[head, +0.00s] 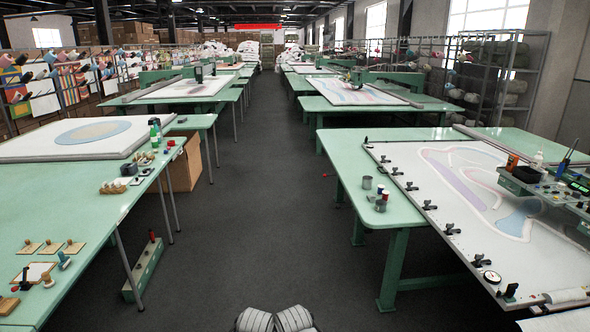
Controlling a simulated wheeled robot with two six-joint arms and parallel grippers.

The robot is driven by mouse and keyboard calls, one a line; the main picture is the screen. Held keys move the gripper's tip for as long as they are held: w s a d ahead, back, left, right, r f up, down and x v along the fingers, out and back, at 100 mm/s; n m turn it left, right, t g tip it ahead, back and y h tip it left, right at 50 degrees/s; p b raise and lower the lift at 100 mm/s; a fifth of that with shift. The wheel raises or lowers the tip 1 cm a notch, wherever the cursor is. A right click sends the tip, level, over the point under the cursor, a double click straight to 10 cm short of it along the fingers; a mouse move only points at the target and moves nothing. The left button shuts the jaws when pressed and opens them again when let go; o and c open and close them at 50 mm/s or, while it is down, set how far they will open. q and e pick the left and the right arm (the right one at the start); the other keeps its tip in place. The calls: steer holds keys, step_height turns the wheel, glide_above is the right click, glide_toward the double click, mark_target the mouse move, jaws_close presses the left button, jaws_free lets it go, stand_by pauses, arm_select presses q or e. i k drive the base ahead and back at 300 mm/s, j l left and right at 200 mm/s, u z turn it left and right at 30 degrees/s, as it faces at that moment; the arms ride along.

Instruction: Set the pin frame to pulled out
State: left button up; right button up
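The likely pin frame (432,208) is on the green table at the right. It is a long flat frame carrying white cloth with a pink, lilac and blue pattern. Several black clamps or knobs run along its near left edge. I cannot tell from this view whether it is pushed in or pulled out. A small round dial (491,277) sits at its near corner.
A control box (545,188) with bottles and a radio overhangs the right frame. The left table (75,205) holds stamps and small tools. A green box (143,268) stands on the floor. The dark aisle (262,190) between is clear.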

mark_target(533, 243)
steer(key=i+z, duration=0.1)
steer(key=i, duration=0.8)
steer(key=i+j+z, duration=0.1)
steer(key=i, duration=0.8)
steer(key=i+z, duration=0.3)
steer(key=i, duration=0.25)
steer(key=i+j+z, duration=0.1)
steer(key=i+z, duration=0.2)
steer(key=i, duration=0.3)
steer(key=i+j+z, duration=0.3)
steer(key=i, duration=0.2)
steer(key=i+z, duration=0.45)
steer(key=i+j+z, duration=0.2)
steer(key=i+z, duration=0.25)
steer(key=i, duration=0.05)
